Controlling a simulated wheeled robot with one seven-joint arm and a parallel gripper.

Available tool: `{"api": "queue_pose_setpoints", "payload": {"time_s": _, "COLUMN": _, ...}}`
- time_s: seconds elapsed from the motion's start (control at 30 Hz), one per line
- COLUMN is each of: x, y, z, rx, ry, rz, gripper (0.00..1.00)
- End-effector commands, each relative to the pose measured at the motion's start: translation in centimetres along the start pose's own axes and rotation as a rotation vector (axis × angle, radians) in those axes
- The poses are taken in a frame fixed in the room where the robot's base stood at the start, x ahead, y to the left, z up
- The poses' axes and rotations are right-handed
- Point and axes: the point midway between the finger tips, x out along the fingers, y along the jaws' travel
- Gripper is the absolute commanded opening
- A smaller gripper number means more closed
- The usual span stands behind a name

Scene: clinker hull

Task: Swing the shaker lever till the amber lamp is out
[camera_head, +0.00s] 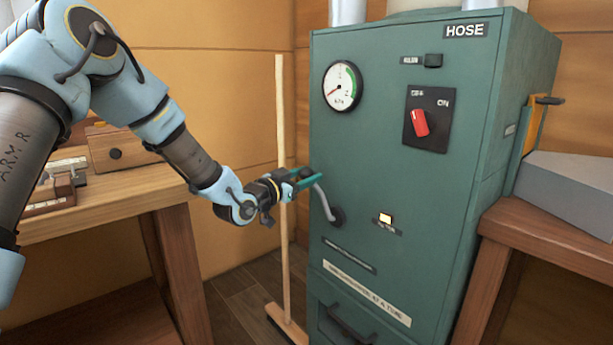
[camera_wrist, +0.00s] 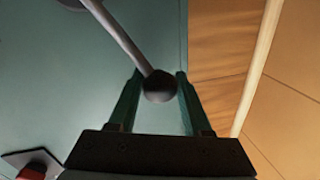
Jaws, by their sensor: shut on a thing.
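My gripper (camera_head: 310,178) is shut on the lever's upper end, left of the boss. In the wrist view the lever's dark ball knob (camera_wrist: 159,86) sits between my two green fingers (camera_wrist: 158,95), and the rod runs up and left from it. The amber lamp (camera_head: 386,218) is lit, right of the lever. Its label below is too small to read.
The cabinet has a dial gauge (camera_head: 342,86), a red rotary switch (camera_head: 420,123) and a lower drawer handle (camera_head: 343,322). A broom (camera_head: 282,150) stands behind my gripper, left of the cabinet. Wooden benches stand at left (camera_head: 110,207) and right (camera_head: 540,232).

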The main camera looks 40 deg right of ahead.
Motion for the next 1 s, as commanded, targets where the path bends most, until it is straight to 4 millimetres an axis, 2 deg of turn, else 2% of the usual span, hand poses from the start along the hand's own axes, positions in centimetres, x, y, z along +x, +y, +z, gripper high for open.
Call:
{"api": "queue_pose_setpoints", "payload": {"time_s": 0.27, "x": -0.1, "y": 0.2, "z": 0.0, "rx": 0.028, "ry": 0.005, "rz": -0.002, "gripper": 0.00}}
{"api": "queue_pose_setpoints", "payload": {"time_s": 0.47, "x": -0.3, "y": 1.3, "z": -0.5, "rx": 0.121, "ry": 0.024, "rz": -0.004, "gripper": 0.00}}
{"api": "queue_pose_setpoints", "payload": {"time_s": 1.0, "x": -1.5, "y": 7.1, "z": -2.2, "rx": 0.596, "ry": 0.120, "rz": -0.024, "gripper": 0.00}}
